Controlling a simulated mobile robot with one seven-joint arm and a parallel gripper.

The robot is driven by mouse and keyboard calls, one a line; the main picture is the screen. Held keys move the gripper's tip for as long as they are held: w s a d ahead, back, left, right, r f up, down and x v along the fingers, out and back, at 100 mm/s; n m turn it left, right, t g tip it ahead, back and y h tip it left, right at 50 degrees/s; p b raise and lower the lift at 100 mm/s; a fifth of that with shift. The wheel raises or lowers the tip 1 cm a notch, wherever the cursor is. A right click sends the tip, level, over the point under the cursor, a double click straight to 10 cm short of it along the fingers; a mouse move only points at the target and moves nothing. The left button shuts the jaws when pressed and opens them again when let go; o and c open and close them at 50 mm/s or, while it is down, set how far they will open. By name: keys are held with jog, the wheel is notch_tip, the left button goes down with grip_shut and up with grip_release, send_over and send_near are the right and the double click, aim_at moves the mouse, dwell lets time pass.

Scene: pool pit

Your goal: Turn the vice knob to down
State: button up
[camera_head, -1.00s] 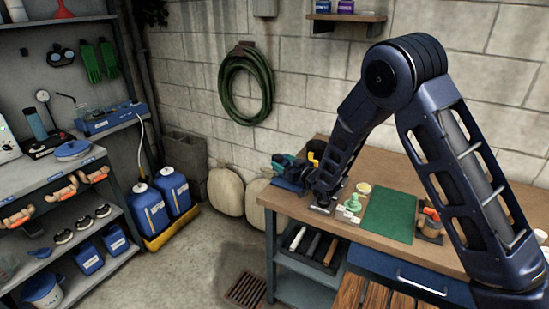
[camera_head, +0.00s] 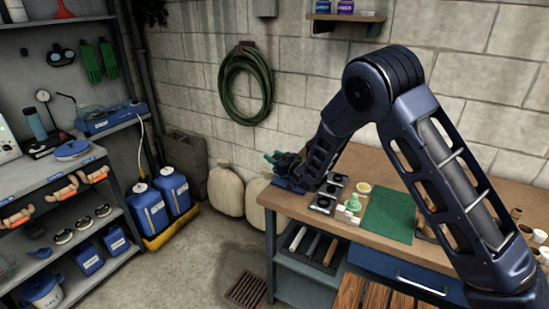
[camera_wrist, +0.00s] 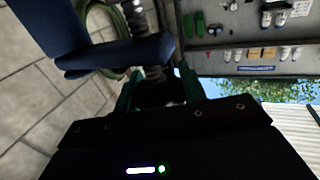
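The vice (camera_head: 288,184) is blue and sits at the left end of the workbench, mostly covered by my gripper and forearm. My gripper (camera_head: 272,158) is just above it, its green fingers pointing left past the bench end. In the wrist view my gripper (camera_wrist: 160,92) has its two green fingers apart, with a dark shape between them that I cannot identify. A large blue part (camera_wrist: 110,45), probably of the vice, stands close at the upper left. The knob is not clearly visible, and contact with it cannot be told.
The workbench (camera_head: 385,160) bears a green mat (camera_head: 388,214), small light-green pieces (camera_head: 347,212), a yellow-topped jar (camera_head: 363,188) and dark square plates (camera_head: 325,200). The floor between bench and shelves is mostly clear.

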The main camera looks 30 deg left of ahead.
jog(key=shift+w+m+t+h, duration=0.1)
jog(key=shift+m+t+h, duration=0.2)
jog(key=shift+m+t, duration=0.45)
jog(key=shift+c, duration=0.4)
jog(key=o, duration=1)
jog(key=v, duration=1.1)
